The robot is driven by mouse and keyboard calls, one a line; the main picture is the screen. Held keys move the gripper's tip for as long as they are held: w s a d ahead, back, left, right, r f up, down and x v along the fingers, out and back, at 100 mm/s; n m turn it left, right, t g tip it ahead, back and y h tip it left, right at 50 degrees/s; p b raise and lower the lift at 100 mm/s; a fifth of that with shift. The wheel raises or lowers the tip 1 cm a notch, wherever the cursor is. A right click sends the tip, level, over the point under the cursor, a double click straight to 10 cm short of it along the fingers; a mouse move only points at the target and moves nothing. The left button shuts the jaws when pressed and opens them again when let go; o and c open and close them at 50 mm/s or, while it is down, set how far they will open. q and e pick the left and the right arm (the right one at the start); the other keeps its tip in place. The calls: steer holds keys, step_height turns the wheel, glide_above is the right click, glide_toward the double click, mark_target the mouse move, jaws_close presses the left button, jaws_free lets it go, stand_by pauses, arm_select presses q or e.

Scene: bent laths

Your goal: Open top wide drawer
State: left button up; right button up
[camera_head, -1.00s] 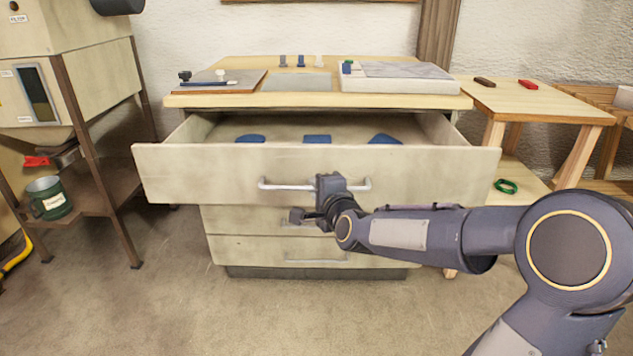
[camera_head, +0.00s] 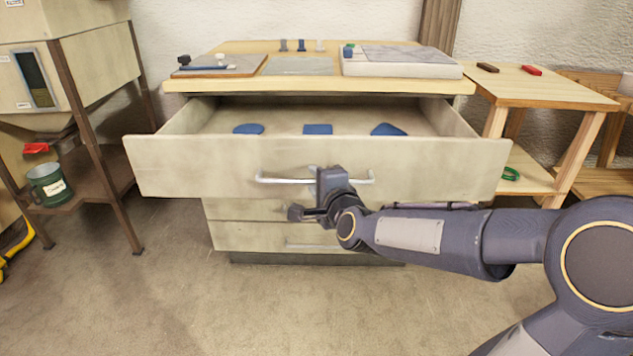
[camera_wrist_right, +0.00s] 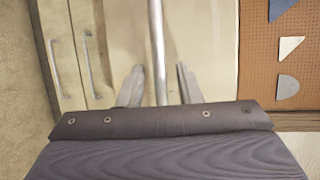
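The top wide drawer (camera_head: 210,165) of the beige cabinet stands well pulled out, with its inside showing from above. Its silver bar handle (camera_head: 285,180) is on the front panel. My right gripper (camera_head: 325,190) is at the right part of this handle, the arm coming in from the right. In the right wrist view the handle bar (camera_wrist_right: 157,45) runs between my two fingers (camera_wrist_right: 160,75), with a visible gap on each side, so the gripper looks open around it. My left gripper is not in view.
Blue flat pieces (camera_head: 318,129) lie in the drawer. Lower drawers (camera_head: 240,236) look shut. A wooden side table (camera_head: 545,88) stands at the right, a brown metal stand (camera_head: 95,180) with a green mug (camera_head: 50,186) at the left. The floor in front is clear.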

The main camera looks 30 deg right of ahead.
steer(key=p+v, duration=0.1)
steer(key=v, duration=0.6)
steer(key=shift+s, duration=0.4)
steer(key=s+a+f+n+g+y, duration=0.2)
steer(key=s+a+f+n+g, duration=0.15)
steer(key=s+n, duration=0.3)
steer(key=s+a+f+n+g+y, duration=0.2)
steer(key=s+a+f+n+g, duration=0.15)
steer(key=s+n, duration=0.3)
steer(key=s+a+f+n+g+y, duration=0.2)
steer(key=s+a+f+n+g, duration=0.15)
steer(key=s+n, duration=0.3)
step_height(320, 180, up, 34)
steer(key=p, duration=3.4)
steer(key=shift+s+d+p, duration=0.3)
steer(key=shift+s+p, duration=0.05)
steer(key=shift+r+m+t, duration=0.15)
steer(key=shift+m+t, duration=0.1)
